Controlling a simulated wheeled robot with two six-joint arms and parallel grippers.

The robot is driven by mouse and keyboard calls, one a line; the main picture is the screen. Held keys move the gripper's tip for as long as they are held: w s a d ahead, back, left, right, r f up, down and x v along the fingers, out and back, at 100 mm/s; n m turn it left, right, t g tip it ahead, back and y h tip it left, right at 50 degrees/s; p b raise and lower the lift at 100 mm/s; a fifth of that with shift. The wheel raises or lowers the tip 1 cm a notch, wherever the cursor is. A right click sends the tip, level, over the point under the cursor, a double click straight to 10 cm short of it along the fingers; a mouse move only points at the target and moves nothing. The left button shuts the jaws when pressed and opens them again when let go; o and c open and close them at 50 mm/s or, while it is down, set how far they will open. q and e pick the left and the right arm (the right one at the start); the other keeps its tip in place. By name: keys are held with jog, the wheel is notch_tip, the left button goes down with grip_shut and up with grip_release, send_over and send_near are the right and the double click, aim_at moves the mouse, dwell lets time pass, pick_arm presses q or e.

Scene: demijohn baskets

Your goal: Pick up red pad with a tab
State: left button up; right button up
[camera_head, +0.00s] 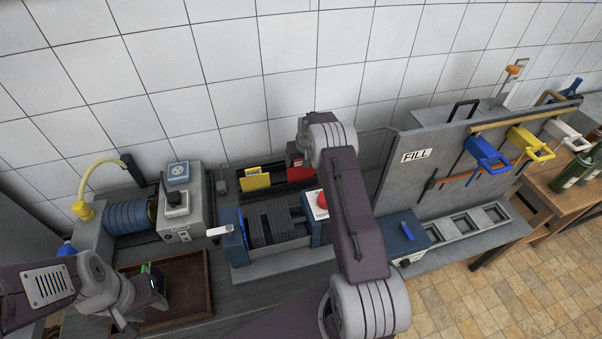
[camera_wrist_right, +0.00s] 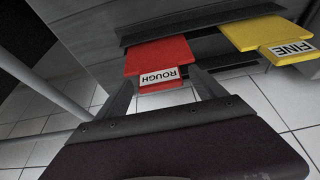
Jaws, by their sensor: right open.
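The red pad (camera_head: 299,174) sits in a dark slotted rack against the tiled wall, to the right of the yellow pad. In the right wrist view the red pad (camera_wrist_right: 160,56) shows its tab with a white label reading ROUGH (camera_wrist_right: 158,77). My right gripper (camera_wrist_right: 163,92) is open and empty, its fingers on either side of the tab. I cannot tell whether they touch it. In the head view my right arm hides most of that gripper.
The yellow pad (camera_head: 256,181), labelled FINE (camera_wrist_right: 291,48), is close beside the red one. A grey ribbed block (camera_head: 270,222) and a red button (camera_head: 321,200) are in front of the rack. The brown tray (camera_head: 190,283) is at lower left. A FILL panel (camera_head: 416,156) stands to the right.

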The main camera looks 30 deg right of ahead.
jog(key=shift+s+r, duration=0.1)
jog(key=c, duration=0.9)
grip_shut()
